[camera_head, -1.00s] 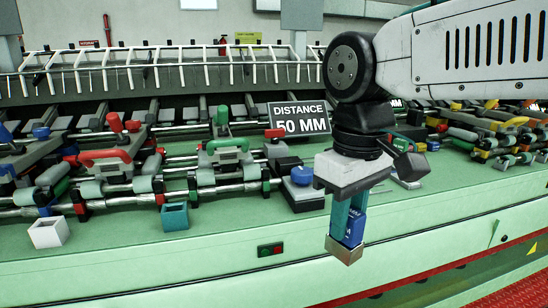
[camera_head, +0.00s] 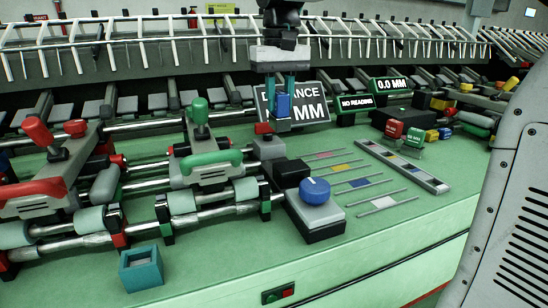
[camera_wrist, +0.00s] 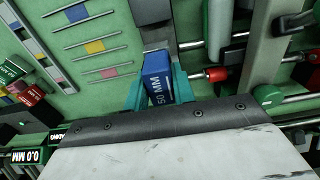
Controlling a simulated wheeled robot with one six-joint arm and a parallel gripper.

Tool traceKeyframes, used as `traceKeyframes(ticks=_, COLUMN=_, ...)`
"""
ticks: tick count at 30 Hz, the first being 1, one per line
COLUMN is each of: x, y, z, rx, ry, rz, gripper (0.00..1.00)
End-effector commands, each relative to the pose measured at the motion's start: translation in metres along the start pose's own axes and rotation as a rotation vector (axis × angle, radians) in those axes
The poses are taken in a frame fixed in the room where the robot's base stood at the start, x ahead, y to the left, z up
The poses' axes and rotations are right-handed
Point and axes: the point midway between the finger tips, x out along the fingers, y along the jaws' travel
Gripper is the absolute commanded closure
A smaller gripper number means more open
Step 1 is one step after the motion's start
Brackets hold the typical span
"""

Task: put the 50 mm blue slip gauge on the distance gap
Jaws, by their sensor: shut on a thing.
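My gripper (camera_head: 281,112) is shut on the blue slip gauge (camera_head: 283,104), held upright in front of the distance sign (camera_head: 314,112), which it partly covers. In the wrist view the gauge (camera_wrist: 157,78), marked 50 MM, sits between the teal fingers of my gripper (camera_wrist: 160,90). The sign's last part reads MM; its number is hidden by the gripper. I cannot tell which opening on the bench is the distance gap. I cannot tell whether the gauge touches anything below it.
Red (camera_head: 391,131) and green (camera_head: 414,142) gauges stand at the right, near the NO READING display (camera_head: 357,103) and the 0.0 MM display (camera_head: 389,84). A blue-knobbed block (camera_head: 322,217), a slotted rail (camera_head: 400,165) and a teal open box (camera_head: 141,272) are on the green bench.

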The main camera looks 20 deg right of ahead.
Motion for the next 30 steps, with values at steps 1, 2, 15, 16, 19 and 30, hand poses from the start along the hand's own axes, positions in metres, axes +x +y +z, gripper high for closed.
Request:
traceKeyframes(ticks=1, x=0.006, y=0.001, z=-0.001, rx=0.003, ry=-0.003, rz=0.000, gripper=1.00)
traceKeyframes(ticks=2, x=0.011, y=0.001, z=-0.001, rx=0.004, ry=-0.003, rz=0.000, gripper=1.00)
traceKeyframes(ticks=15, x=0.068, y=0.002, z=-0.001, rx=0.004, ry=-0.002, rz=0.000, gripper=1.00)
traceKeyframes(ticks=16, x=0.072, y=0.002, z=-0.001, rx=0.004, ry=-0.003, rz=0.000, gripper=1.00)
traceKeyframes(ticks=19, x=0.087, y=0.000, z=-0.001, rx=0.002, ry=-0.005, rz=0.000, gripper=1.00)
traceKeyframes(ticks=30, x=0.098, y=0.000, z=-0.001, rx=0.002, ry=-0.001, rz=0.000, gripper=1.00)
